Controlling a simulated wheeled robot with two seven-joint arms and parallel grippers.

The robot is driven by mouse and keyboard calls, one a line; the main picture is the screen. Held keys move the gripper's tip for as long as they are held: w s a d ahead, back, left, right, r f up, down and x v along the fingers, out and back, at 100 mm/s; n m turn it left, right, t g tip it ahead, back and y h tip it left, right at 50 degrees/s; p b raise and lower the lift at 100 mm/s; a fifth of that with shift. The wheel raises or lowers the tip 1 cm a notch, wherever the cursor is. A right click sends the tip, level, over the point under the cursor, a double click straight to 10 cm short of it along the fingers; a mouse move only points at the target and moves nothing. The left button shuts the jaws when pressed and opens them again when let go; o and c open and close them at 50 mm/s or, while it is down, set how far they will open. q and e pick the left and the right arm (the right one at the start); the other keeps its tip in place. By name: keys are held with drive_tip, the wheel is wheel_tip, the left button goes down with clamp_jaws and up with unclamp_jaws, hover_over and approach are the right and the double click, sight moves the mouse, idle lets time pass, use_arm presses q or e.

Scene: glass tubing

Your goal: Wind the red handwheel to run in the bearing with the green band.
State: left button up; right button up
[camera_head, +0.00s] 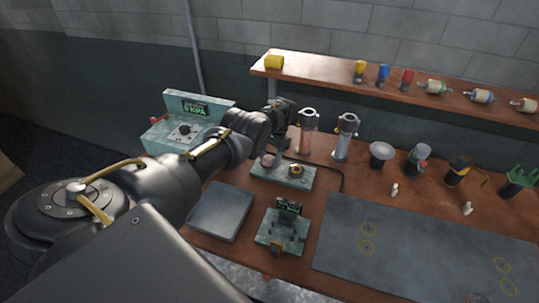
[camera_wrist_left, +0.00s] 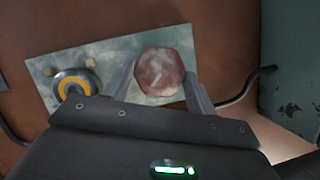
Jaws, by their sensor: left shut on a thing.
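The red handwheel (camera_wrist_left: 160,72) is a faded red knob on a pale green marbled plate (camera_wrist_left: 112,50). In the head view the handwheel (camera_head: 268,160) sits at the plate's left part, partly behind my gripper. My left gripper (camera_wrist_left: 160,88) is over it, with one finger on each side, shut on the handwheel. It also shows in the head view (camera_head: 276,143). A yellow-ringed round part (camera_wrist_left: 75,85) stands beside the handwheel on the same plate. A bearing-like part with a green band (camera_head: 432,88) lies on the shelf. My right gripper is out of view.
A gauge box (camera_head: 170,135) stands behind my left arm. A black cable runs round the plate. A grey pad (camera_head: 221,211) and a small green-based stand (camera_head: 280,240) are in front. The dark mat (camera_head: 430,245) is largely clear.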

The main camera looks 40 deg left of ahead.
use_arm(q)
drive_tip(key=m+p, duration=0.1)
drive_tip(key=m, duration=0.1)
drive_tip(key=m+y+p, duration=0.1)
drive_tip(key=m+p, duration=0.1)
drive_tip(key=m+t+y+p, duration=0.1)
drive_tip(key=m, duration=0.1)
drive_tip(key=shift+s+d+r+p, duration=0.1)
drive_tip(key=shift+d+r+p, duration=0.15)
drive_tip(key=shift+p, duration=0.15)
drive_tip(key=shift+s+d+f+m+t+y+p, duration=0.1)
drive_tip(key=shift+m+t+y+p, duration=0.2)
drive_tip(key=shift+m+p, duration=0.55)
drive_tip(key=shift+f+m+t+y+p, duration=0.1)
drive_tip(key=shift+m+t+y+p, duration=0.2)
drive_tip(key=shift+m, duration=1.05)
drive_tip(key=o, duration=1)
